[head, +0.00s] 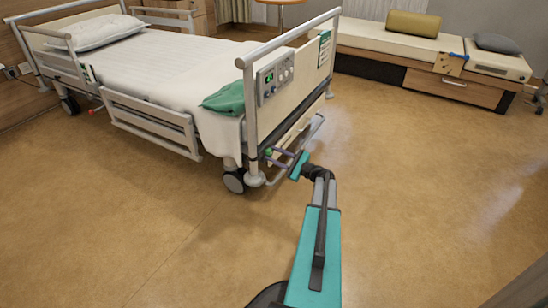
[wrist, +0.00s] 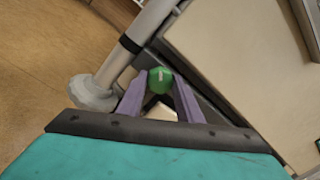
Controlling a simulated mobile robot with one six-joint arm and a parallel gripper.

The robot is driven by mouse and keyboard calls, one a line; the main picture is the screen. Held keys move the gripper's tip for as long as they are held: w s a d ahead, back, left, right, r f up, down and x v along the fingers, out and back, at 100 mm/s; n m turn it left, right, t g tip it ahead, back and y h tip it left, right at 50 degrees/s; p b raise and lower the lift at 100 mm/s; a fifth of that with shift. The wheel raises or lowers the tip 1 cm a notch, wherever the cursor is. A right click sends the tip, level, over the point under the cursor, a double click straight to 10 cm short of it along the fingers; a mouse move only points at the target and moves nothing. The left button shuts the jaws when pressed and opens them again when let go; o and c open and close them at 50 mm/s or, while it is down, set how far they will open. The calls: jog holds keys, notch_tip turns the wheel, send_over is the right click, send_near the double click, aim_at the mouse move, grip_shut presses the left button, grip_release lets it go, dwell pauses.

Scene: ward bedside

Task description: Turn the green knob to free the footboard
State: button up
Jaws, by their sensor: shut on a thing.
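The green knob (wrist: 160,80) shows in the wrist view between the tips of my gripper (wrist: 160,88), whose two purple fingers are shut on it. In the head view the knob (head: 268,153) is a small green spot low at the near-left corner of the bed's footboard, and my gripper (head: 276,156) reaches it from the right. The cream footboard (head: 292,78) stands upright at the bed's end between its grey posts. In the wrist view the footboard (wrist: 240,60) fills the right side, with a grey post left of the knob.
The bed (head: 165,62) has a control panel (head: 274,79) on the footboard and a green cloth (head: 226,98) beside it. A caster (head: 234,181) stands just left of my gripper. A low bench (head: 400,45) is at the back right. The floor in front is clear.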

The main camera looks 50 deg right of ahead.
jog(key=shift+f+n+y+b, duration=0.1)
jog(key=shift+n+y+b, duration=0.15)
jog(key=shift+n+b, duration=1.55)
jog(key=shift+f+n+y+b, duration=0.1)
jog(key=shift+n+y+b, duration=0.15)
jog(key=shift+n, duration=3.05)
jog(key=shift+r, duration=0.1)
jog(key=o, duration=1)
jog(key=shift+o, duration=0.2)
jog(key=shift+s+d, duration=0.1)
jog(key=shift+s, duration=0.05)
